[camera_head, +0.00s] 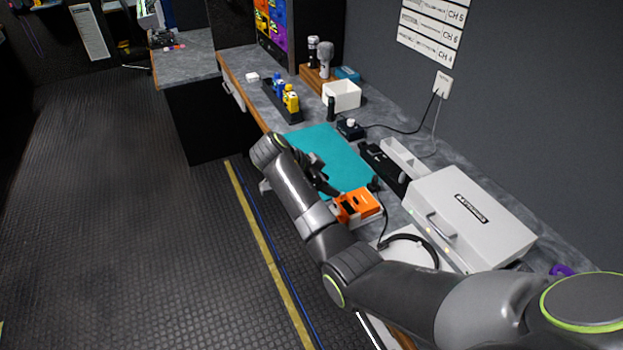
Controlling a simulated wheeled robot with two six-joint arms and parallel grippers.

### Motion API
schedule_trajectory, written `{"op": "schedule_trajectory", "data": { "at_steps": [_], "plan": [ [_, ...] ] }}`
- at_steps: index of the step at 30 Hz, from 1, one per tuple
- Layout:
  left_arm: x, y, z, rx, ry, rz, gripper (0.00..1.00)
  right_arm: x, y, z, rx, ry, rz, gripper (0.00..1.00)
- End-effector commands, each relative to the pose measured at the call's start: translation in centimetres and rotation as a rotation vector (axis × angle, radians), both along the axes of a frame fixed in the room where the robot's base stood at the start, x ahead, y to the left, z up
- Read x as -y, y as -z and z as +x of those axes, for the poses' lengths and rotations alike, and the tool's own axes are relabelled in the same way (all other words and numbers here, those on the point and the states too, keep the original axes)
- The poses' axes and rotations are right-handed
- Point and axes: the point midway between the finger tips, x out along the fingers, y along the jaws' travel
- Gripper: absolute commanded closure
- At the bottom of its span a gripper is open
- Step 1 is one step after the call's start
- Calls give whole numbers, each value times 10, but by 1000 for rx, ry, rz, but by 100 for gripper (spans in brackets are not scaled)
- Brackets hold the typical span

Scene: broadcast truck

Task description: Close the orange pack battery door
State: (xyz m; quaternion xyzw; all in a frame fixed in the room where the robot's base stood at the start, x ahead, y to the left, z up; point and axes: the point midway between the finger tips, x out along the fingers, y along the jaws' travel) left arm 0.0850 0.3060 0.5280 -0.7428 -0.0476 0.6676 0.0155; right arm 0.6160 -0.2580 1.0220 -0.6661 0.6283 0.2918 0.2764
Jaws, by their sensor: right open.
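The orange pack (359,206) lies at the front edge of the teal mat (335,150) on the counter, on or against a pale block. A dark opening or panel shows on its left side; I cannot tell how its battery door stands. My right gripper (322,182) is open just behind and left of the orange pack, over the mat, partly hidden by my own right arm. I cannot tell whether a finger touches the pack. My left gripper is not in view.
A silver case (470,215) with a handle stands right of the pack, and a black cable runs near it. A white box (341,95), a dark tray (283,103) with blue and yellow packs, and microphones (325,58) stand farther back. The mat's middle is clear.

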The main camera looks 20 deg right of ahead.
Motion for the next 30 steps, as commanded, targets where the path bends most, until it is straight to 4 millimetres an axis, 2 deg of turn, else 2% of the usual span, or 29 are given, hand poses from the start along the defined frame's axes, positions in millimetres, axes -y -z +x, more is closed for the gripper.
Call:
{"op": "schedule_trajectory", "data": {
  "at_steps": [4, 6, 9, 30],
  "plan": [
    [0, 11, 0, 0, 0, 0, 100, -22, -21, 0, 4, -1, 2, 55],
    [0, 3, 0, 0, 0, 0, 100, -29, -34, -1, 2, -1, 0, 55],
    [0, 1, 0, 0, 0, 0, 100, -36, -41, -2, 1, -1, 1, 55],
    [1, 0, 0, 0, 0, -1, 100, -40, -44, -2, 0, 0, -1, 55]
  ]
}}
